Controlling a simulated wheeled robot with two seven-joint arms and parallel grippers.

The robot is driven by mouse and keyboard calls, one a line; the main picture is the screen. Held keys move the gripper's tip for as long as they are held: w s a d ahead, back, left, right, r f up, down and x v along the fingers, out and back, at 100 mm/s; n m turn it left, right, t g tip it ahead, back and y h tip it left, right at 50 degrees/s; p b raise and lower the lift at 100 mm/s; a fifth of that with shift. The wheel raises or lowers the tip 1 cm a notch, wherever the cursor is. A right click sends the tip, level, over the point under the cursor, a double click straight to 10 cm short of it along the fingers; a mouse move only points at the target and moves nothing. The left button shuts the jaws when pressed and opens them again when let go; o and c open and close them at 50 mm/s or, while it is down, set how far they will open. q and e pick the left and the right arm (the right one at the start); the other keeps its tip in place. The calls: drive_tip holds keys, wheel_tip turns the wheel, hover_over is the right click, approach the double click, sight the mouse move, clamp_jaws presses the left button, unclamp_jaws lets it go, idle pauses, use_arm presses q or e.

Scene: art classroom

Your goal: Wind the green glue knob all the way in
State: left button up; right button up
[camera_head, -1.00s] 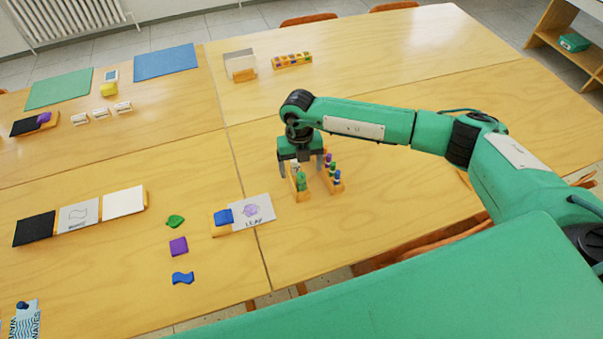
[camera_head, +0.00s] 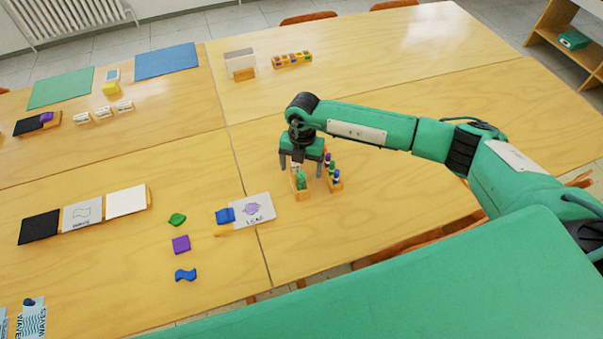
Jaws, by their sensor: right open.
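My right gripper (camera_head: 301,170) is open and points down over the far part of this holder, one finger on each side. Whether it touches anything there cannot be told. The knob itself is too small to make out apart from the green piece. My left gripper is not in view.
A second wooden holder (camera_head: 337,187) with purple, green and blue pieces stands close on the right. A blue block (camera_head: 226,215) and a leaf card (camera_head: 253,208) lie to the left.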

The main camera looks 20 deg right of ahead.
drive_tip(key=shift+s+f+b, duration=0.1)
drive_tip(key=shift+f+b, duration=0.6)
drive_tip(key=shift+f, duration=0.4)
drive_tip(key=c, duration=1.5)
